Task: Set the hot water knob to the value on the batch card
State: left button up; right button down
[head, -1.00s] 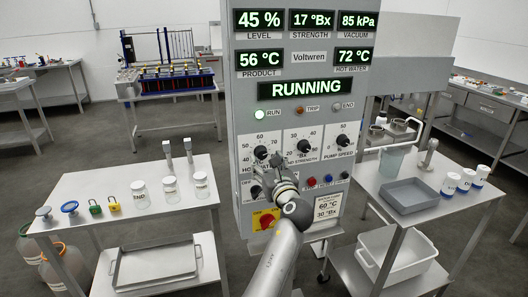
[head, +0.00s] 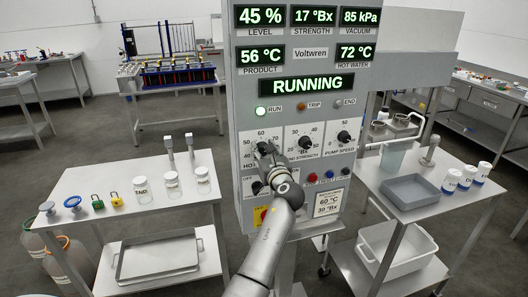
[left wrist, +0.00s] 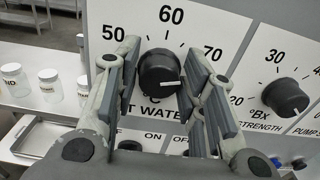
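The black hot water knob (left wrist: 160,70) shows in the left wrist view on a white dial plate marked 50, 60 and 70. Its white pointer line points to the right, below the 70 mark. My left gripper (left wrist: 165,60) is open, with one finger on each side of the knob; a gap seems to remain on the right. In the head view my left gripper (head: 266,152) largely covers the knob. The batch card (head: 328,203) reads 60 °C and 30 °Bx. The hot water display (head: 355,53) reads 72 °C. My right gripper is out of view.
The strength knob (head: 304,143) and pump speed knob (head: 344,137) are to the right on the panel (head: 300,110). A red and yellow switch (head: 263,215) is below. A left table (head: 130,185) holds jars and padlocks; a right cart (head: 400,205) holds a grey tray.

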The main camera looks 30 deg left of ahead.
pick_arm(q)
jog(key=c, duration=0.4)
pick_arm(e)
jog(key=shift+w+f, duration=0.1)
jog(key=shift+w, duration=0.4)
pick_arm(q)
jog(key=shift+n, duration=0.3)
jog(key=n+b, duration=0.1)
jog(key=n, duration=0.1)
jog(key=shift+f+n+b, duration=0.1)
jog(key=shift+n+b, duration=0.2)
jog(key=shift+n, duration=0.1)
jog(key=n+b, duration=0.2)
jog(key=n, duration=0.1)
jog(key=shift+s+a+f+n, duration=0.1)
jog(key=shift+n, duration=0.2)
jog(key=n+b, duration=0.2)
jog(key=n, duration=0.2)
jog(key=shift+b, duration=0.4)
jog(key=shift+n+b, duration=0.8)
jog(key=shift+n, duration=0.6)
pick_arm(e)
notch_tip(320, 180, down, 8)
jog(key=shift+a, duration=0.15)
pick_arm(q)
jog(key=shift+n, duration=0.3)
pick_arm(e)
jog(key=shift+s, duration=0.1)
